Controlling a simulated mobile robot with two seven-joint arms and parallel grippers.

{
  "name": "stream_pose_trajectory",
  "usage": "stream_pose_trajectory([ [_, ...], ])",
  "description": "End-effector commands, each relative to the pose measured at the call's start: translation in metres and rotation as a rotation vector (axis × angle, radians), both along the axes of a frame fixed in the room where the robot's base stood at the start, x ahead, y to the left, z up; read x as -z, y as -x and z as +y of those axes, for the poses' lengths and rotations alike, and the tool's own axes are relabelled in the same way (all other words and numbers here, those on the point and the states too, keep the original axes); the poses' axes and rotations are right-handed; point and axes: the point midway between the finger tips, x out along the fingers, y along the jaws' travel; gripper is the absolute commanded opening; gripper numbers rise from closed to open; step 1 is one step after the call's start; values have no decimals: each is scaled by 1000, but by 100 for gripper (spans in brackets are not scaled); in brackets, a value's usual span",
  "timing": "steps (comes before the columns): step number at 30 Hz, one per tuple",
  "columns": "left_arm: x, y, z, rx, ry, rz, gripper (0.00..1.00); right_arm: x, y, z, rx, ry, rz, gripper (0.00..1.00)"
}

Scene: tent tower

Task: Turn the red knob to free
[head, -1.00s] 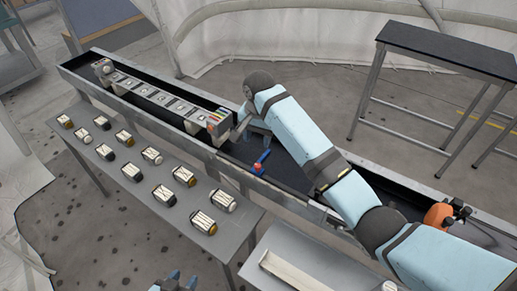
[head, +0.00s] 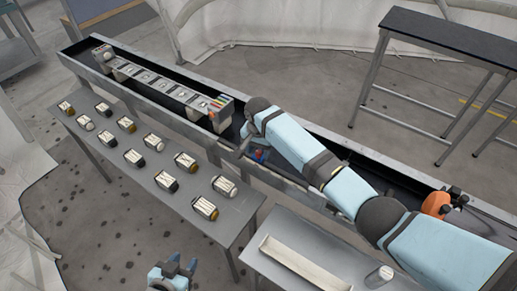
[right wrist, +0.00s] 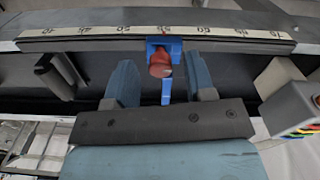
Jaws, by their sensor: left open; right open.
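The red knob (right wrist: 160,64) sits on a blue clamp (right wrist: 164,46) at the edge of the long trough, beside a marked scale strip (right wrist: 150,31). My right gripper (right wrist: 160,78) is open, with one finger on each side of the knob in the right wrist view. A gap shows between each finger and the knob. In the head view my right gripper (head: 246,142) is over the trough, and its arm partly hides the blue clamp (head: 263,155). My left gripper (head: 180,267) is open and empty at the bottom edge, apart from the trough.
An orange round part (head: 436,203) is at the trough's right end. A black-topped table (head: 440,40) stands behind.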

Motion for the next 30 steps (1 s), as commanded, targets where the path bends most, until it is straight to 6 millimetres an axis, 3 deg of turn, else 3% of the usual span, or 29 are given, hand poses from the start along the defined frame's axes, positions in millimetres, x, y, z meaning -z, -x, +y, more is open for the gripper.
stream_pose_trajectory([
  [9, 0, 0, -2, 1, 2, 1, 43, 3, 0, 0, 0, -1, 0, 50],
  [16, 0, 0, -2, 1, 3, 2, 43, 3, 0, 0, 0, -1, 0, 0],
  [20, -2, 1, -2, 1, 3, 2, 43, 2, 0, 0, -10, -1, 0, 0],
  [30, -25, 0, 3, -8, -3, -7, 43, 1, 0, 0, -244, 0, 1, 0],
])
